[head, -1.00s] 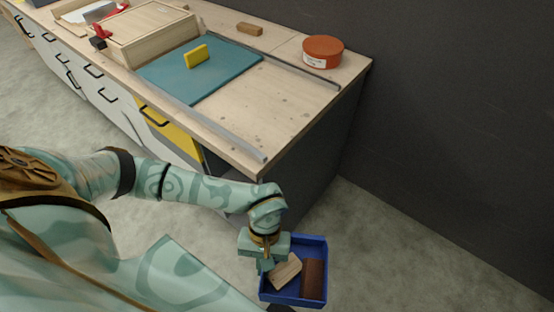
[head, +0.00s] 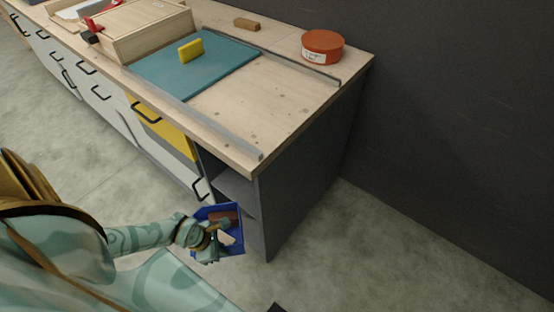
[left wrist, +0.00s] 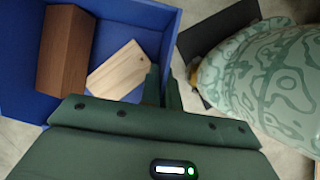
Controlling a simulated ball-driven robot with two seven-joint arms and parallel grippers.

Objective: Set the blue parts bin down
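The blue parts bin (head: 238,240) hangs in the air in front of the open shelf niche at the bench's near end. It also shows in the left wrist view (left wrist: 150,18). A dark brown block (left wrist: 66,50) and a pale wooden piece (left wrist: 118,70) lie inside it. My left gripper (head: 214,232) is at the bin's near side. In the left wrist view its two fingers (left wrist: 163,88) are close together on the bin's wall. The bin's underside is hidden. My right gripper cannot be made out.
Grey shelf boards (head: 236,188) show in the niche. Its dark side panel (head: 305,175) stands right of the bin.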

